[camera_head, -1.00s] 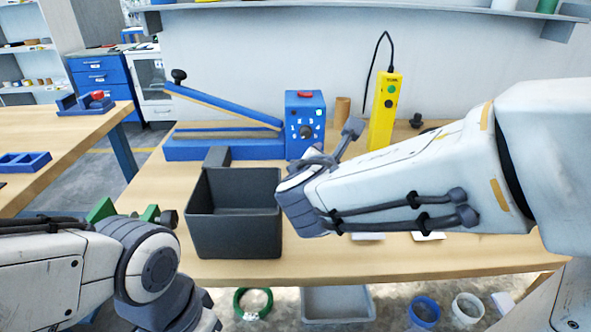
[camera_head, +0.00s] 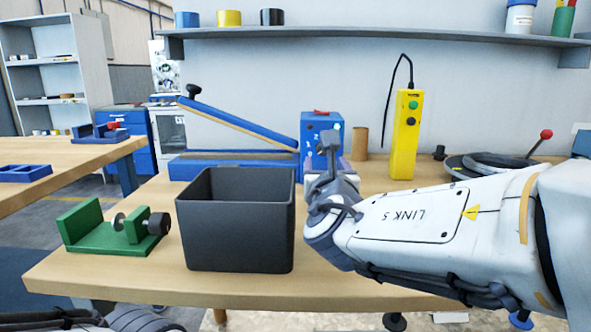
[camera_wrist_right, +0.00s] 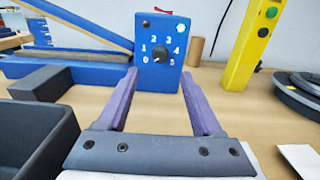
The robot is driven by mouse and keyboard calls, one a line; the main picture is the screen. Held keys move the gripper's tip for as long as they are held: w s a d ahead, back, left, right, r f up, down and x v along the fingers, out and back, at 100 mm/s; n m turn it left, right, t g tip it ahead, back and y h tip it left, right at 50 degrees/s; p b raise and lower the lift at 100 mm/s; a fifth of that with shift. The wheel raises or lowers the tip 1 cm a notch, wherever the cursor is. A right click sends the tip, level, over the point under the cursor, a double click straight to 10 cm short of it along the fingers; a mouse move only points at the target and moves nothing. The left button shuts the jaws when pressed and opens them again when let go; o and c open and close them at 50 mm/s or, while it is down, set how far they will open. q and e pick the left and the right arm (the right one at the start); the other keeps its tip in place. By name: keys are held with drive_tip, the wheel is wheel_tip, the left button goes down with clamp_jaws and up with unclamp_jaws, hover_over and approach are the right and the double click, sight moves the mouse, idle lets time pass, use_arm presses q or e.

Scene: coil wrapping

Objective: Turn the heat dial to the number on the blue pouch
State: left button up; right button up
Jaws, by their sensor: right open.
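The blue heat sealer's control box (camera_head: 321,132) stands at the back of the table, with its long blue arm raised to the left. In the right wrist view, the black heat dial (camera_wrist_right: 159,54) is ringed by the numbers 0 to 5; its pointer is too small to read surely. My right gripper (camera_wrist_right: 159,74) is open and empty. Its two purple fingers point toward the box, apart from it, with the dial between them in the picture. In the head view, my right gripper (camera_head: 330,150) partly covers the box and hides the dial. I see no blue pouch. My left gripper is out of view.
A dark open bin (camera_head: 236,222) stands left of my right gripper, with a green clamp fixture (camera_head: 108,236) beside it. A yellow button box (camera_head: 405,135) and a brown cylinder (camera_head: 360,143) stand right of the sealer. A white card (camera_wrist_right: 302,158) lies at the right.

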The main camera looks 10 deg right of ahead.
drive_tip(key=b+x, duration=0.1)
drive_tip(key=x, duration=0.7)
drive_tip(key=shift+c, duration=0.4)
clamp_jaws()
